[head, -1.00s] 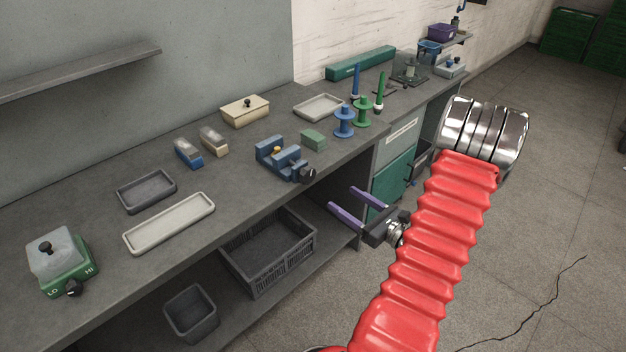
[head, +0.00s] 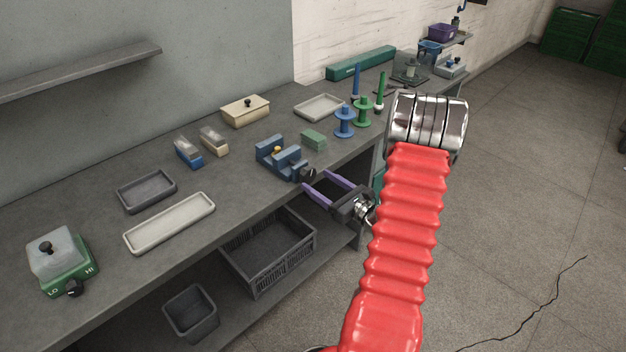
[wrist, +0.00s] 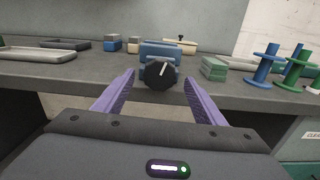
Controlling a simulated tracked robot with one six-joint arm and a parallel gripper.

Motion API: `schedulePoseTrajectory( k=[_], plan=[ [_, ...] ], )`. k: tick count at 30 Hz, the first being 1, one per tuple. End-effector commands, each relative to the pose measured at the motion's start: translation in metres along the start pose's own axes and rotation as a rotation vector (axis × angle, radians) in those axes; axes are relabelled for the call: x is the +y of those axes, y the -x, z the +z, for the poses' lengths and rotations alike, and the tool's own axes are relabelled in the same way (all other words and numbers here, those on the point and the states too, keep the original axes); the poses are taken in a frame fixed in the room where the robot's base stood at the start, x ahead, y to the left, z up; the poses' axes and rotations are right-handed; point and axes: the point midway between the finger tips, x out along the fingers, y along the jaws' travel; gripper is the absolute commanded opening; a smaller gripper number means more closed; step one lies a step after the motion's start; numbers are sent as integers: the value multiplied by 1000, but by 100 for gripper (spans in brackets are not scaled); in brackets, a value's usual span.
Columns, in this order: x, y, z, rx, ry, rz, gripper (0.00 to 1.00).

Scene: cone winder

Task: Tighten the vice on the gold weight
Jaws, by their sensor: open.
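The blue vice (head: 280,158) sits near the front edge of the grey workbench. The gold weight (head: 277,150) shows as a small gold spot between its jaws; whether the jaws touch it I cannot tell. The vice's black knob (head: 307,173) faces the bench front. In the wrist view the knob (wrist: 160,74) has a white pointer line, tilted slightly right of upright, and hides much of the vice (wrist: 159,50). My gripper (head: 319,184) is open and empty, its purple fingers pointing at the knob. In the wrist view the fingertips stand left and right of the knob, apart from it.
A green block (head: 313,139) lies right of the vice, with blue (head: 344,122) and green (head: 363,112) spools beyond it. A pale tray (head: 170,222) lies to the left. The bench's front edge runs beneath my fingers. A dark crate (head: 268,250) stands on the lower shelf.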

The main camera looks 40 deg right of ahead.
Motion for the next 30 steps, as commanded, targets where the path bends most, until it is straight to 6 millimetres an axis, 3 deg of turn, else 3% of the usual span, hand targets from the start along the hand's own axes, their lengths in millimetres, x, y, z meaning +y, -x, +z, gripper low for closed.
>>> schedulePoseTrajectory(
  k=[6, 18, 30],
  plan=[
    [1, -25, 0, 1, 1, 2, 64],
    [0, -31, 0, 0, 0, 0, 63],
    [0, -31, 0, 0, 0, 0, 35]
  ],
)
